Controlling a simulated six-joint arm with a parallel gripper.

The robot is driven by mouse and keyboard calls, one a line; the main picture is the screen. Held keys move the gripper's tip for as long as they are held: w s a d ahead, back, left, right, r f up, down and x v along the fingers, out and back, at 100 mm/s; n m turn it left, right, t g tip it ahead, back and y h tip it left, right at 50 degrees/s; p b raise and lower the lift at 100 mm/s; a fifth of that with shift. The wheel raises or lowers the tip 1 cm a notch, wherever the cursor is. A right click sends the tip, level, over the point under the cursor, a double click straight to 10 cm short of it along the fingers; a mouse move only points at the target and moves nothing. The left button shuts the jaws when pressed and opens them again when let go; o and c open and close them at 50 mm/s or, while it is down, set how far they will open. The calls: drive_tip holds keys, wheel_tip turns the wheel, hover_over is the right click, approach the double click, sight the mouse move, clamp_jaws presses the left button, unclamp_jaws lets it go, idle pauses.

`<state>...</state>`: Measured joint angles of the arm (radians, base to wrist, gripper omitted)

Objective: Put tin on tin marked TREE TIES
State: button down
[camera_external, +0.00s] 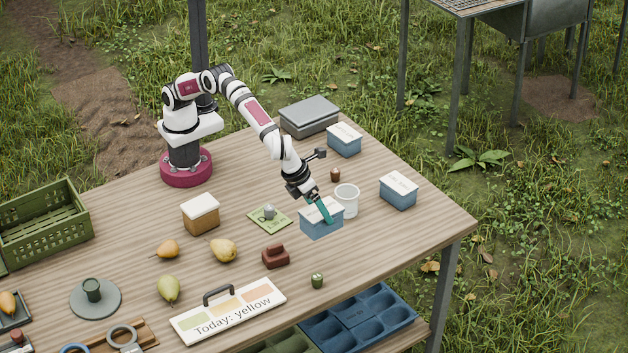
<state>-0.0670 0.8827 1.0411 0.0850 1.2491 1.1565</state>
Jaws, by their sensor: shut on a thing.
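Three blue tins with white, lettered lids are on the wooden table; the lettering is too small to read, so I cannot tell which is marked TREE TIES. My gripper (324,213) points down and is shut on the front blue tin (318,228), its teal fingers over the lid. I cannot tell whether this tin rests on the table or is slightly raised. Another blue tin (398,194) stands to the right near the table edge. A third blue tin (344,144) stands at the back, beside a grey box.
A white cup (347,203) stands close behind the held tin, with a small brown bottle (335,175) beyond. A green card (269,217) with a grey object lies left. A red-brown block (276,257), pears and a sign (228,312) are in front. The grey box (309,118) is behind.

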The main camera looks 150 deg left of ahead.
drive_tip(key=s+a+r+m+t+h, duration=0.1)
drive_tip(key=s+a+r+m, duration=0.2)
drive_tip(key=a, duration=0.6)
drive_tip(key=s+a+r+m, duration=0.25)
drive_tip(key=s+a, duration=0.25)
drive_tip(key=a, duration=0.5)
hover_over(382, 181)
wheel_tip(382, 181, down, 6)
wheel_tip(382, 181, down, 4)
drive_tip(key=shift+a+r+n, duration=0.1)
drive_tip(key=shift+r+n, duration=0.05)
drive_tip(key=shift+n, duration=0.1)
drive_tip(key=shift+f, duration=0.25)
unclamp_jaws()
